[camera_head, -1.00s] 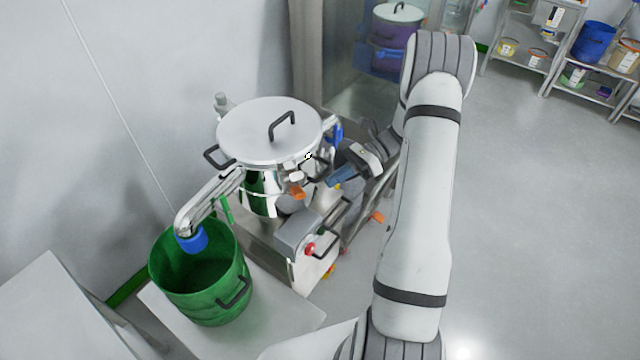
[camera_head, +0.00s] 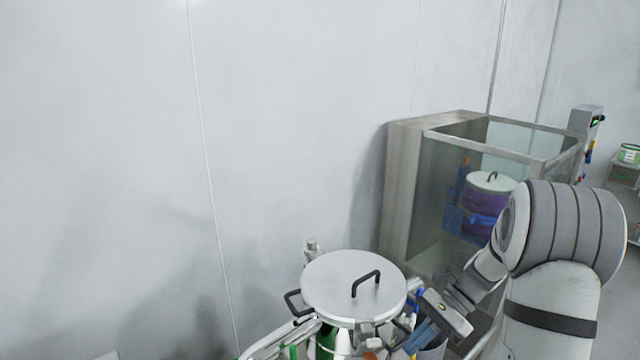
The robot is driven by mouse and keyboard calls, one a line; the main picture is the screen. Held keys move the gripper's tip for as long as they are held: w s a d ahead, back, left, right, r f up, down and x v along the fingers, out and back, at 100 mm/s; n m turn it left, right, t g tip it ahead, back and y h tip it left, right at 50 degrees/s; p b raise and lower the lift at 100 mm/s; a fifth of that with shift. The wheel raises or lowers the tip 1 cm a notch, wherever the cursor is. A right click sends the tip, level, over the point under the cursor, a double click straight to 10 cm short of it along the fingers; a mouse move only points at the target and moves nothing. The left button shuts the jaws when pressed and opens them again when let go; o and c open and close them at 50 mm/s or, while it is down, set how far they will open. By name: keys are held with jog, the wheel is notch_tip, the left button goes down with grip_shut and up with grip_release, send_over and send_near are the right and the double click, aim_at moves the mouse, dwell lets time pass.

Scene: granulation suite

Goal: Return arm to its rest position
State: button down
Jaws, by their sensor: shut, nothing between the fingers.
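My arm rises at the lower right, bent at a grey-banded joint, and reaches left and down. I cannot tell whether the fingers touch the machine parts beside the vessel. The lower part of the arm is out of view.
A glass-walled cabinet (camera_head: 405,200) stands behind my arm, with a lidded purple and blue container (camera_head: 484,208) inside. A shelf unit (camera_head: 624,172) shows at the right edge. The plain white wall (camera_head: 110,150) fills the left. The vessel and its pipes crowd the gripper.

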jog(key=s+a+r+n+t+h, duration=0.2)
jog(key=s+r+n+t+h, duration=0.1)
jog(key=s+n, duration=0.4)
jog(key=s+a+r+n+t+h, duration=0.2)
jog(key=s+r+n+t+h, duration=0.2)
jog(key=s+r+n+h, duration=0.2)
jog(key=shift+s+a+r+n, duration=0.3)
jog(key=shift+s+r+n, duration=0.2)
jog(key=shift+s+r, duration=0.65)
jog(key=c, duration=2.2)
grip_release()
jog(key=shift+s+f, duration=0.15)
jog(key=shift+f, duration=0.05)
